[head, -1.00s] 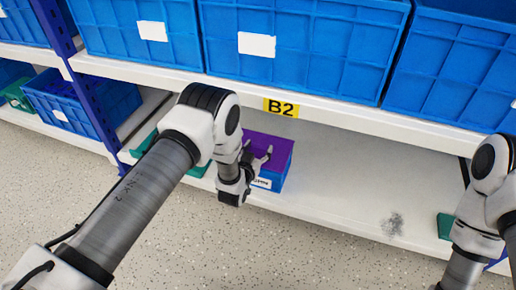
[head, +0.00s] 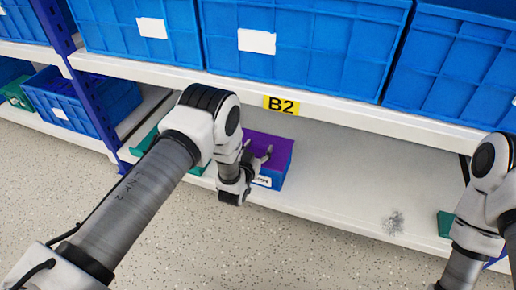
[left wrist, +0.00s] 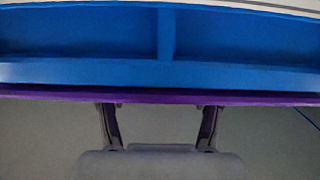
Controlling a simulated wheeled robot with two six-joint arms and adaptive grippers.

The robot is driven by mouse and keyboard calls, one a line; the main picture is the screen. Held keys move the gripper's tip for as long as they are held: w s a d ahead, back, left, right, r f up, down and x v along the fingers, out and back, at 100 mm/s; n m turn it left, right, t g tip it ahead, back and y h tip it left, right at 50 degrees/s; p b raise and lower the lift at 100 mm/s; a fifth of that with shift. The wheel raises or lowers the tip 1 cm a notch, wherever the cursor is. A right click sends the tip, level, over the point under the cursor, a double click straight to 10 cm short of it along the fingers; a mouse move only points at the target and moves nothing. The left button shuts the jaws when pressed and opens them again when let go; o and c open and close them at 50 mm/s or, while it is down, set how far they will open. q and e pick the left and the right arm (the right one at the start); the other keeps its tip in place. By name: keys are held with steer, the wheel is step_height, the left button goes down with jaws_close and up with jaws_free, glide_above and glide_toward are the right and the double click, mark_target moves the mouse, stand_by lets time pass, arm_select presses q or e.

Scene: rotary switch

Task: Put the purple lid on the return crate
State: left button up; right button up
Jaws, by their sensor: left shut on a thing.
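The purple lid (head: 274,146) lies over the top of a small blue crate (head: 273,179) with a white label, on the lower shelf under the B2 sign. I cannot tell whether it sits fully down on the crate. My left gripper (head: 258,157) is at the lid's near left side, shut on it. In the left wrist view the lid (left wrist: 160,97) is a thin purple strip across the picture, at the tips of the left gripper's two fingers (left wrist: 160,112). A ribbed blue surface shows beyond it. My right gripper is out of view; only its arm shows at the right.
Large blue bins (head: 310,45) stand on the upper shelf (head: 340,112), whose edge runs above the lid. A blue bin (head: 85,105) stands on the lower left. A green thing (head: 445,225) is by my right arm. The lower shelf (head: 345,180) is largely bare between.

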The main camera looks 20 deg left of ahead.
arm_select(q)
steer(key=shift+f, duration=0.1)
steer(key=o, duration=1.3)
steer(key=shift+s, duration=0.1)
